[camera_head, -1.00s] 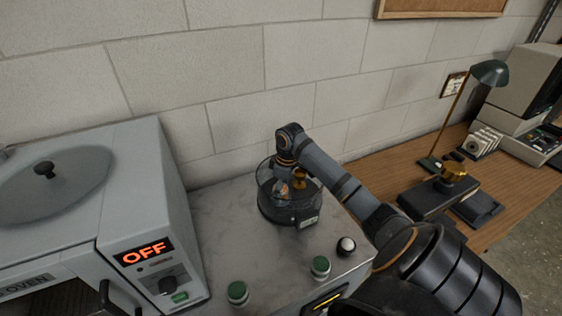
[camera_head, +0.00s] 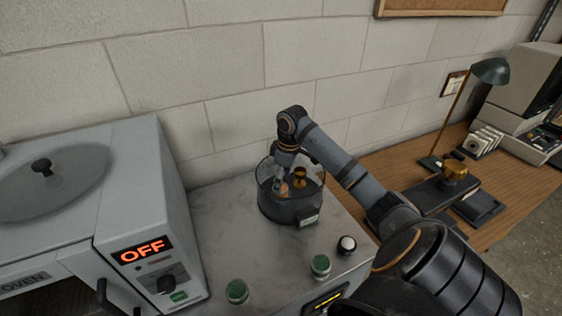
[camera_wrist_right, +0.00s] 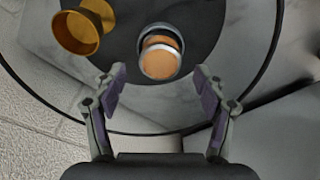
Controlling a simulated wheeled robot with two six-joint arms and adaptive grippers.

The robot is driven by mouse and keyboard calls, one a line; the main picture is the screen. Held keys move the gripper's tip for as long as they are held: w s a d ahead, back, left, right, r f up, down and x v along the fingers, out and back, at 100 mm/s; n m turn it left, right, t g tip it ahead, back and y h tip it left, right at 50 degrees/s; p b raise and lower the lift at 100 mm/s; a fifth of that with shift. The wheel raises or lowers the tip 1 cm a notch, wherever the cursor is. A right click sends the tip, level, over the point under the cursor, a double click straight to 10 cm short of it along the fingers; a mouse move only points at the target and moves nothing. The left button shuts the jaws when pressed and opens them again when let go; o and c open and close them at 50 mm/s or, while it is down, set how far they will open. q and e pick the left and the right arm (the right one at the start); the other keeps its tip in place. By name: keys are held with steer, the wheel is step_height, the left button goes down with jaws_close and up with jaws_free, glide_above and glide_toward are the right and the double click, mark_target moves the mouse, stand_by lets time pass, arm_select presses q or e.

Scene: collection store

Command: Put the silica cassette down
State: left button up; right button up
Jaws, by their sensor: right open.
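The silica cassette (camera_wrist_right: 160,60), a short orange-topped cylinder with a pale rim, stands in a round seat on the dark floor of a clear round jar. In the head view the jar (camera_head: 291,213) stands on the grey stone top, and a small orange patch inside it is probably the cassette. My right gripper (camera_wrist_right: 161,78) is open, its fingers spread on either side of the near part of the cassette, apart from it. In the head view my right wrist is above the jar and the fingertips are hard to make out. My left gripper is not in view.
A brass cup (camera_wrist_right: 84,27) stands in the jar beside the cassette. Green-capped knobs (camera_head: 237,291) and a white-topped knob (camera_head: 346,245) are in front. An oven (camera_head: 150,215) reading OFF stands left; a wooden desk (camera_head: 500,225) with a lamp is right.

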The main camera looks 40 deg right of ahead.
mark_target(285, 188)
step_height(285, 188, up, 8)
steer(key=shift+s+d+f, duration=0.2)
steer(key=shift+s+f, duration=0.05)
steer(key=shift+s, duration=0.2)
